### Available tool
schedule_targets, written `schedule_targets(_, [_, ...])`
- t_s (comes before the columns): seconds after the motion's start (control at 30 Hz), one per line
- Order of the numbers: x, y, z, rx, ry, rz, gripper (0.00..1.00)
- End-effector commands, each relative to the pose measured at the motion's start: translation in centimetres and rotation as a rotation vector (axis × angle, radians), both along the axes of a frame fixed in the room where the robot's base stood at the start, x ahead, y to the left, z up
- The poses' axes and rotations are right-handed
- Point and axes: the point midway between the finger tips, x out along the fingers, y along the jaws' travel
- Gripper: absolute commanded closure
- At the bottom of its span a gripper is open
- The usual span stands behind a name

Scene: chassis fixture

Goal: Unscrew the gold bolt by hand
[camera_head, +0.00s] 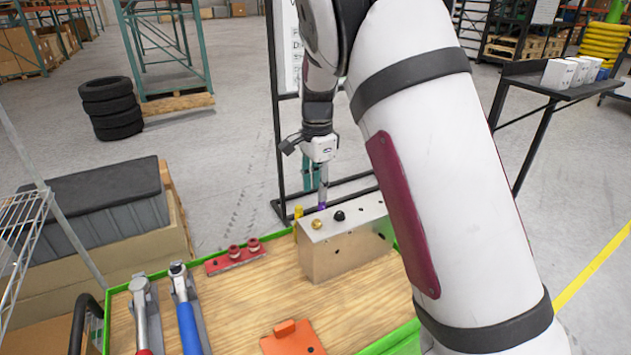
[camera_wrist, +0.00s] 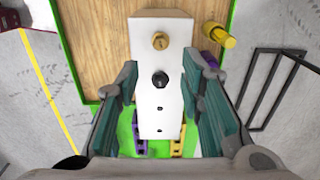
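The gold bolt (camera_head: 317,224) stands in the top of a silver metal block (camera_head: 345,252), near its left end. In the wrist view the gold bolt (camera_wrist: 160,41) is near the top middle, just beyond my fingertips. A black bolt (camera_head: 339,215) stands beside it in the block; in the wrist view the black bolt (camera_wrist: 160,79) appears between my fingers. My gripper (camera_wrist: 160,72) is open and empty, its fingers to either side of the block in that view. In the head view my gripper (camera_head: 322,188) points down near the block's far side. Its height over the block is unclear.
The block sits on a wooden worktop (camera_head: 255,300) with a green rim. A yellow cylinder (camera_head: 298,212) stands close behind the block. A red rack (camera_head: 236,258), two wrench-like tools (camera_head: 187,312) and an orange piece (camera_head: 292,338) lie left and in front. My arm covers the right side.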

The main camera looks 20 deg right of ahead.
Motion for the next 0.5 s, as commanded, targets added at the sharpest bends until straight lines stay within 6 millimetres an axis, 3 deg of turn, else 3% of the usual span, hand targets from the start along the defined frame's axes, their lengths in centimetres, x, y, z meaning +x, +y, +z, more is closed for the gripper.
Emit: schedule_targets(0.5, [0.2, 0.1, -4.9, 0.000, 0.002, -0.005, 0.65])
